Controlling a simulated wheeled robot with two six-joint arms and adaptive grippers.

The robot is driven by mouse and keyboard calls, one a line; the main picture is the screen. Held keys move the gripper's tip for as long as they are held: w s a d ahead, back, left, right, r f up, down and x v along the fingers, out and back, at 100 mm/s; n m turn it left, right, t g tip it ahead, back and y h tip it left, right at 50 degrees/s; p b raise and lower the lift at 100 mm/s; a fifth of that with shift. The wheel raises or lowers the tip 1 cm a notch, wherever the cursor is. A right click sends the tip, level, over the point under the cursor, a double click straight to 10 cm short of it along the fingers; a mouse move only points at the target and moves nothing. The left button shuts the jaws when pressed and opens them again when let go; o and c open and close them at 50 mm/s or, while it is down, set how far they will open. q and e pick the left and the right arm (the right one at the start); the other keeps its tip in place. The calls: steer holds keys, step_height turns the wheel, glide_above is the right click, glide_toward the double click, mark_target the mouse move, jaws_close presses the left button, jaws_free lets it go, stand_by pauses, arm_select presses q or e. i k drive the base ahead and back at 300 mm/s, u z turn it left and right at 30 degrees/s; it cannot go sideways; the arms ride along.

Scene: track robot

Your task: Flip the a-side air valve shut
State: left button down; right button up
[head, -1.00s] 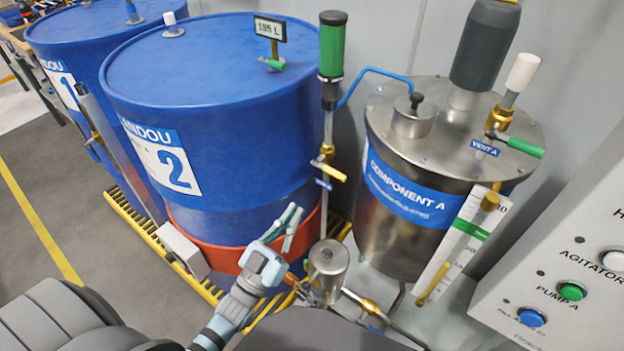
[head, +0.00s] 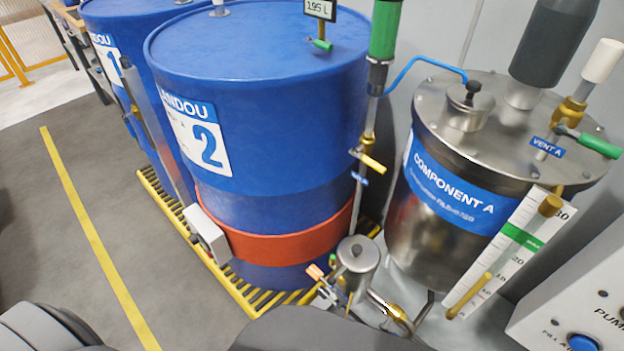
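A valve with a yellow lever (head: 372,162) and a small blue tag, too small to read, sits on the thin vertical pipe between drum 2 and the component A tank. The lever sticks out to the right, sloping slightly down. A lever with an orange end (head: 315,272) shows low down, left of the small steel pot (head: 357,256). I cannot read which valve is labelled as the a-side air valve. A green-handled valve (head: 600,145) on the tank lid is tagged VENT A. Neither of my grippers is in view.
Blue drum 2 (head: 265,130) stands left of the steel component A tank (head: 425,215). A blue hose (head: 420,60) runs to its lid. A control panel (head: 560,305) is at the lower right. Grey floor with a yellow line (head: 90,230) is clear at left.

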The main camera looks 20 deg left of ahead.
mark_target(377, 166)
steer(key=u, duration=1.05)
steer(key=k, duration=0.8)
steer(key=z, duration=1.2)
steer(key=i, duration=0.45)
